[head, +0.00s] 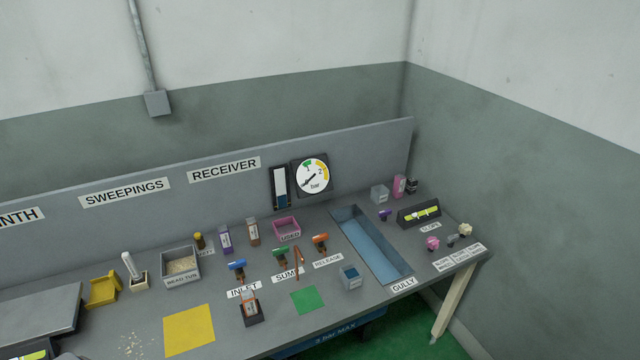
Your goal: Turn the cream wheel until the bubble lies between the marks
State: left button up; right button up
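A small cream wheel (465,229) stands near the right end of the grey bench. A spirit level (419,214) with a yellow-green vial in a dark housing sits just behind and to the left of it, above a label that seems to read SLOPE. A pale spot and dark lines show in the vial, but they are too small to tell where the bubble lies relative to the marks. Neither of my grippers is in view.
A pink wheel (432,243) and a grey knob (452,241) stand close to the cream wheel. A purple knob (385,214) and a clear box (379,194) are left of the level. The blue gully trough (371,245) lies further left.

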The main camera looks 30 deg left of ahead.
aim_at(465, 229)
jog(key=k, duration=0.55)
jog(key=z, duration=0.6)
jog(key=i, duration=1.1)
jog(key=z, duration=0.2)
